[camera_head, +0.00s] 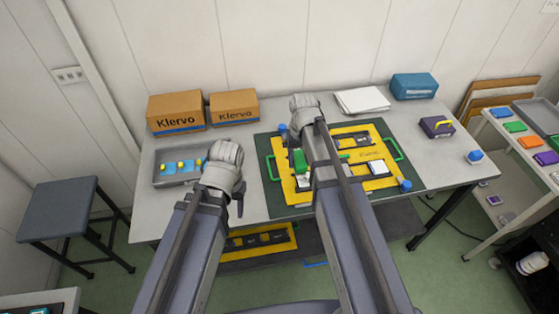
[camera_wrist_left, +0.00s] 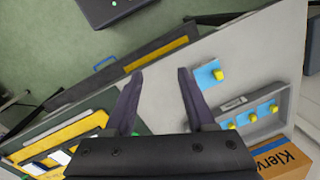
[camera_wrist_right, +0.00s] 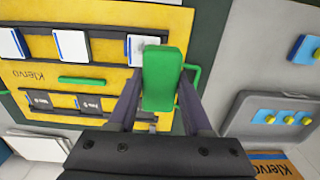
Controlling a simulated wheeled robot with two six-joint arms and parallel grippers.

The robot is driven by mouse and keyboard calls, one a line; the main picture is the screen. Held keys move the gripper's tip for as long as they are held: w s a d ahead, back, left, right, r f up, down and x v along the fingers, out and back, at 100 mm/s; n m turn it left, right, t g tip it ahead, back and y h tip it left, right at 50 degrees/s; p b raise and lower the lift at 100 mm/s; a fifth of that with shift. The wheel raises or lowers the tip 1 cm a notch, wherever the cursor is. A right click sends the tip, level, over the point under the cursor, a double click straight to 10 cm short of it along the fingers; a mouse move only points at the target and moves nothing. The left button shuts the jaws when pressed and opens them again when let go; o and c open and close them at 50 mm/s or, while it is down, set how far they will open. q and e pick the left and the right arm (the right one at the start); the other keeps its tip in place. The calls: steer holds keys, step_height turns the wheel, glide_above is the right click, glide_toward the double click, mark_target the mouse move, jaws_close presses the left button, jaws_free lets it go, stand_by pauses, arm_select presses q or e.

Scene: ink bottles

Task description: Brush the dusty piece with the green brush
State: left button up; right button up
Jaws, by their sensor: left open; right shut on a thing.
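The green brush (camera_head: 300,159) is held upright in my right gripper; it also shows in the right wrist view (camera_wrist_right: 162,78). My right gripper (camera_wrist_right: 158,92) is shut on it above the yellow board (camera_head: 351,137). The brush's lower end is over or beside a white piece with a grey smudge (camera_wrist_right: 144,45), partly hidden by the brush; contact cannot be told. Two cleaner white pieces with blue edges (camera_wrist_right: 72,44) (camera_wrist_right: 12,42) sit in the same black strip. My left gripper (camera_wrist_left: 161,76) is open and empty above the table, left of the board.
A grey tray (camera_head: 160,181) holds blue pieces with yellow knobs; another such piece (camera_wrist_left: 208,74) lies outside it. Boxes (camera_head: 176,112), papers (camera_head: 362,100) and a purple case (camera_head: 437,127) stand around the board. Blue-capped items (camera_head: 405,185) sit near its corners.

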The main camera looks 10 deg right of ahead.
arm_select(q)
steer(key=shift+o, duration=0.7)
steer(key=shift+a, duration=0.15)
arm_select(e)
steer(key=shift+a, duration=0.2)
arm_select(q)
steer(key=shift+o, duration=0.4)
steer(key=shift+r, duration=0.2)
arm_select(e)
steer(key=shift+s+r, duration=0.1)
steer(key=shift+r, duration=0.05)
arm_select(q)
steer(key=shift+f, duration=0.15)
